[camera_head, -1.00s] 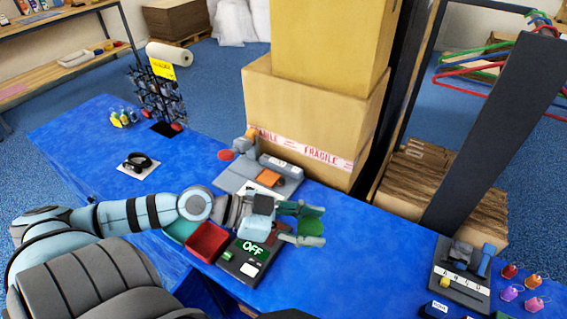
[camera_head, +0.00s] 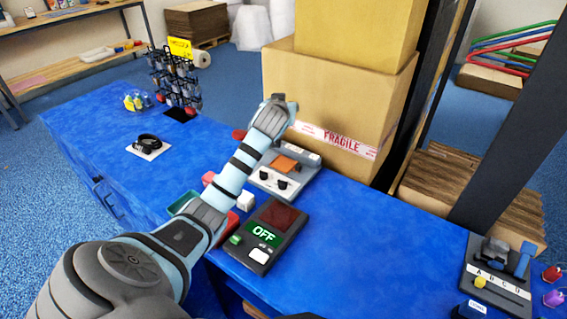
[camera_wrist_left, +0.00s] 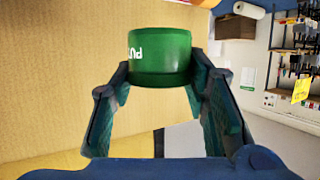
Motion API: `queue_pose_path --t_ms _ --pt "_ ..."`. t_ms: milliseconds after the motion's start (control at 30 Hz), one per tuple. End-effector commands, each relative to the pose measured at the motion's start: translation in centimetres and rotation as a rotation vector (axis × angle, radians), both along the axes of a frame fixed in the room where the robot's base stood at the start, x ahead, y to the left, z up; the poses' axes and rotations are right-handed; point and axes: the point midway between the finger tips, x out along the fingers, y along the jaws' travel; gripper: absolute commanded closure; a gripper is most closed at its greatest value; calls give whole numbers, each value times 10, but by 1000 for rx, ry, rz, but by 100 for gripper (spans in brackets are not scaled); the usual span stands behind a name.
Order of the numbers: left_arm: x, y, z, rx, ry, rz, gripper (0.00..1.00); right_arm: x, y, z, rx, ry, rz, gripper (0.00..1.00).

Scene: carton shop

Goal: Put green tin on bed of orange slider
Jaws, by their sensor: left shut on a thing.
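The green tin (camera_wrist_left: 160,58) with white lettering sits between the fingertips of my left gripper (camera_wrist_left: 160,76) in the left wrist view, and the gripper is shut on it. In the head view my raised left arm ends in front of the cardboard boxes, and its wrist hides the tin and the fingers. The orange slider (camera_head: 286,163) is a flat orange piece on a grey device (camera_head: 262,183) with dark knobs, just below and beyond the end of my left arm. My right gripper is not in view.
Large cardboard boxes (camera_head: 338,110) stand right behind the grey device.

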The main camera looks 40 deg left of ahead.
Motion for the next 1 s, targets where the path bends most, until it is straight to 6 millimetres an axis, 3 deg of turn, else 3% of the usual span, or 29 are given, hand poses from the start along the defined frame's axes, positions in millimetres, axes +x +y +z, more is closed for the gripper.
queue_pose_path --t_ms 100,300,467,667,933,967,1000 --pt "-1 0 -52 -1 8 -1 93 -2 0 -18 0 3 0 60" --pt "-1 0 -119 1 4 -3 93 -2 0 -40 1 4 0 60" --pt "0 0 -139 2 1 -4 93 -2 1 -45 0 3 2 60" --pt "0 0 -176 3 3 -5 93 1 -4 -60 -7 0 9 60" --pt "0 0 -176 2 1 -5 93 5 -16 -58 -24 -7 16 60" --pt "0 0 -176 2 2 -4 55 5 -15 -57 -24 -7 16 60" --pt "0 0 -176 3 3 -5 48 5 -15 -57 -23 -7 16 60"
